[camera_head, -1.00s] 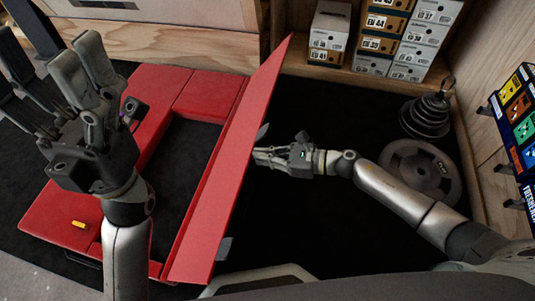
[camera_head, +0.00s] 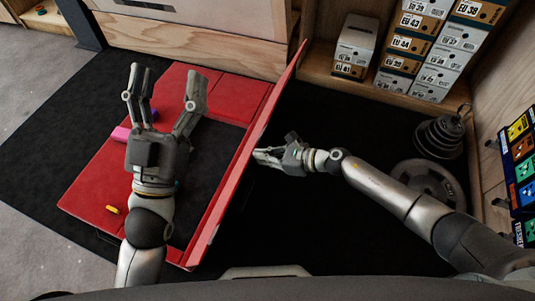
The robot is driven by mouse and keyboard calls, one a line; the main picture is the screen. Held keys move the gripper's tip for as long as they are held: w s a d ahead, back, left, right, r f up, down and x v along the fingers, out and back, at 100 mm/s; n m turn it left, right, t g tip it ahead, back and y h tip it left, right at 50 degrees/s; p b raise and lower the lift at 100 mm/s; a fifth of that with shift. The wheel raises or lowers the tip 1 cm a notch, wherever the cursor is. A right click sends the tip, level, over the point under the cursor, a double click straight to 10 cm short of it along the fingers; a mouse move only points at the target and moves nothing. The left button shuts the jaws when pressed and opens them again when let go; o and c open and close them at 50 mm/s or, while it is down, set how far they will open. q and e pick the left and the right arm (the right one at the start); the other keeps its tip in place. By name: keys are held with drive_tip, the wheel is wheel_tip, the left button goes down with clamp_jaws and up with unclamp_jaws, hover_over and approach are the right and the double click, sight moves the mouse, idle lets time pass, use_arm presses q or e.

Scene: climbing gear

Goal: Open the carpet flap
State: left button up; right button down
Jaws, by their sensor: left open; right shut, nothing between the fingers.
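The red mat (camera_head: 92,185) lies on the floor with a dark area in its middle. A long red flap (camera_head: 243,150) stands up steeply along its right side, leaning to the right at the top. My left gripper (camera_head: 167,88) is open and empty above the mat, fingers pointing away, and hides part of the mat and dark area. My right gripper (camera_head: 259,156) is shut and empty on the flap's right side. Its fingertips are close to the flap; I cannot tell whether they touch it.
A pink object (camera_head: 121,134) and a small yellow piece (camera_head: 112,209) are on the mat. Shoe boxes (camera_head: 408,45) stand at the back right. Stacked weights (camera_head: 440,135) and a round plate (camera_head: 425,184) lie right. Dark floor (camera_head: 330,220) is free before my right arm.

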sight(249, 154)
drive_tip(key=shift+h, duration=0.4)
drive_tip(key=a+r+p, duration=0.1)
drive_tip(key=w+a+p, duration=0.1)
drive_tip(key=a+p, duration=0.1)
drive_tip(key=a+r+p, duration=0.1)
drive_tip(key=shift+w+a+r, duration=0.15)
drive_tip(key=shift+w+r, duration=0.15)
drive_tip(key=shift+w, duration=0.05)
drive_tip(key=shift+w+a+r, duration=0.1)
drive_tip(key=shift+w+a, duration=0.1)
drive_tip(key=shift+a, duration=0.15)
use_arm(q)
wheel_tip(249, 154, down, 19)
drive_tip(key=a+g+y, duration=0.2)
drive_tip(key=g+y, duration=0.2)
drive_tip(key=g, duration=0.8)
drive_tip(key=shift+w+a+f+n, duration=0.15)
drive_tip(key=shift+w+a+n, duration=0.05)
drive_tip(key=shift+a+n, duration=0.1)
